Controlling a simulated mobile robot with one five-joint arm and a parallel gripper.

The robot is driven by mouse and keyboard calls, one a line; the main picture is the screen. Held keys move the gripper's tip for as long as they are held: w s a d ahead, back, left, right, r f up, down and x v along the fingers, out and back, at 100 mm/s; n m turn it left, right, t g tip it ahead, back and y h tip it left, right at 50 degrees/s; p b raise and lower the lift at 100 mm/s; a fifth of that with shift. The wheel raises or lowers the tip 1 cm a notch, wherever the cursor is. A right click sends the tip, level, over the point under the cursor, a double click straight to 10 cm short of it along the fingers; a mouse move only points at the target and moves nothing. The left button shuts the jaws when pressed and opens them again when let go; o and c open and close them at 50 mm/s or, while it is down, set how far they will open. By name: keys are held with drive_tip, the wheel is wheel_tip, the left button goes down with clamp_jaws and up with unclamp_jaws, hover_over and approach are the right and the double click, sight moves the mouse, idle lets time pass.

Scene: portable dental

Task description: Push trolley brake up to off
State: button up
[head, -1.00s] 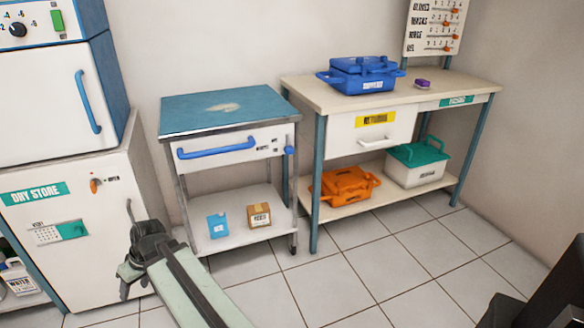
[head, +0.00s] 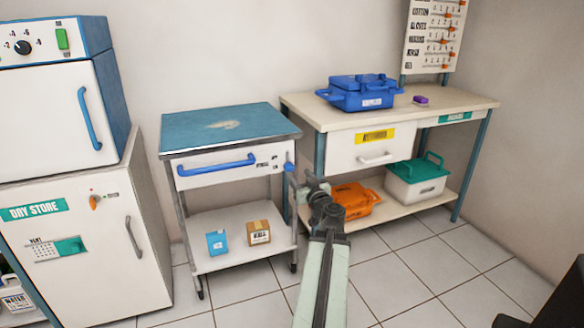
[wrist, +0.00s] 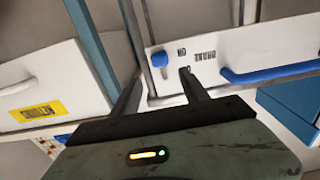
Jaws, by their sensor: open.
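The trolley (head: 226,208) has a teal top and a white front drawer with a blue handle. Its brake is a small blue knob (head: 289,168) on a short lever at the right end of the drawer front. In the wrist view, turned about upside down, the blue brake knob (wrist: 160,59) shows between my fingertips in the picture, beyond them. My gripper (head: 308,182) is open and empty, just right of the knob in the head view. I cannot tell whether a finger touches the lever.
A bench (head: 437,105) with a blue box (head: 360,92) stands right of the trolley, with an orange box (head: 355,199) and a green-lidded box (head: 416,178) on its lower shelf. A white cabinet (head: 80,230) stands left. The tiled floor in front is clear.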

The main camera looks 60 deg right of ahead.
sight(291, 166)
drive_tip(key=x, duration=0.7)
drive_tip(key=shift+w+d, duration=0.2)
drive_tip(key=shift+w, duration=0.15)
clamp_jaws()
idle(1.0)
